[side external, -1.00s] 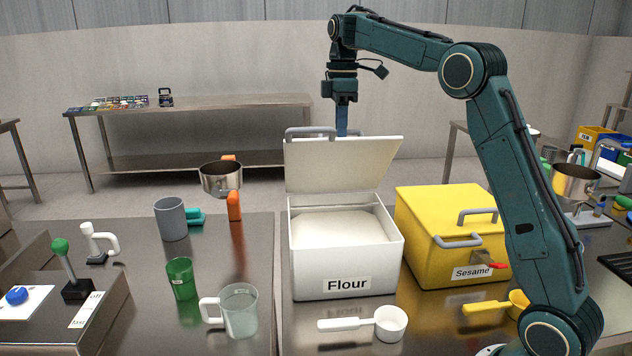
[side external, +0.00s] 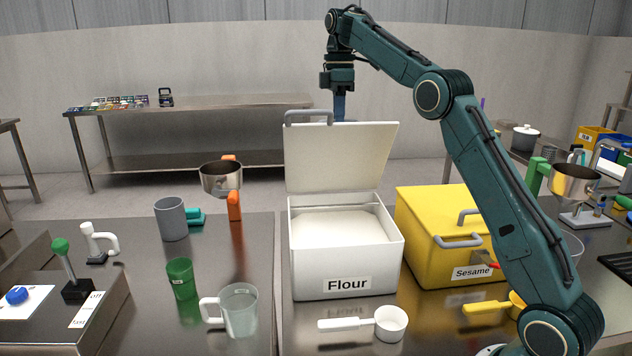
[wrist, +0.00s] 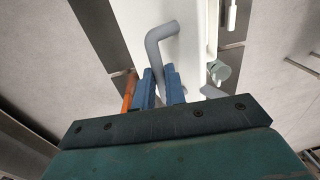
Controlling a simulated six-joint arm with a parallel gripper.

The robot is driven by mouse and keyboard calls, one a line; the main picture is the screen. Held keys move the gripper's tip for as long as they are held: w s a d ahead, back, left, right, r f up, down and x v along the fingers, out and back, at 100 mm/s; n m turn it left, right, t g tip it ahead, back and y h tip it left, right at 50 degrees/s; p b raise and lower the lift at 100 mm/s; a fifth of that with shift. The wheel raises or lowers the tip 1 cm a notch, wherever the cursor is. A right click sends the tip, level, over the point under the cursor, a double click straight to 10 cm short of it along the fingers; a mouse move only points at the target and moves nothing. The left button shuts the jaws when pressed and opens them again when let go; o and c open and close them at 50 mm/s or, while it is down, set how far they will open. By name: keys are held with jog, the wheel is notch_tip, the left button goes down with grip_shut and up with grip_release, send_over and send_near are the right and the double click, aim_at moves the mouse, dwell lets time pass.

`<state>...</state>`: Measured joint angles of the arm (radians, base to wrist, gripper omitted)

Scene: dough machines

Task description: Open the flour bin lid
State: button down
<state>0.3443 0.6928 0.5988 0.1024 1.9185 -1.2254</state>
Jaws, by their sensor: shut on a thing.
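The white flour bin (side external: 346,257) stands on the metal table with a "Flour" label on its front. Its white lid (side external: 340,160) stands raised at the back of the bin, roughly upright, and pale flour (side external: 338,223) shows inside. A grey handle (side external: 308,116) is at the lid's top edge; it also shows in the wrist view (wrist: 160,42). My gripper (side external: 339,112) is at the top of the lid, pointing down, its tips hidden behind the lid. In the wrist view its blue fingers (wrist: 163,90) are shut around the grey handle.
The yellow sesame bin (side external: 445,238) stands close to the right. A white scoop (side external: 375,323) lies in front of the flour bin. A clear jug (side external: 238,310), green cup (side external: 181,278) and grey mug (side external: 171,218) stand to the left.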

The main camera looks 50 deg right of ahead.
jog(key=shift+w+d+f, duration=0.1)
jog(key=shift+d+f, duration=0.1)
jog(key=shift+f, duration=0.3)
jog(key=c, duration=1.6)
grip_release()
jog(key=shift+o, duration=0.7)
jog(key=shift+r, duration=0.15)
jog(key=shift+a, duration=0.1)
jog(key=shift+s+a, duration=0.2)
jog(key=shift+a, duration=0.05)
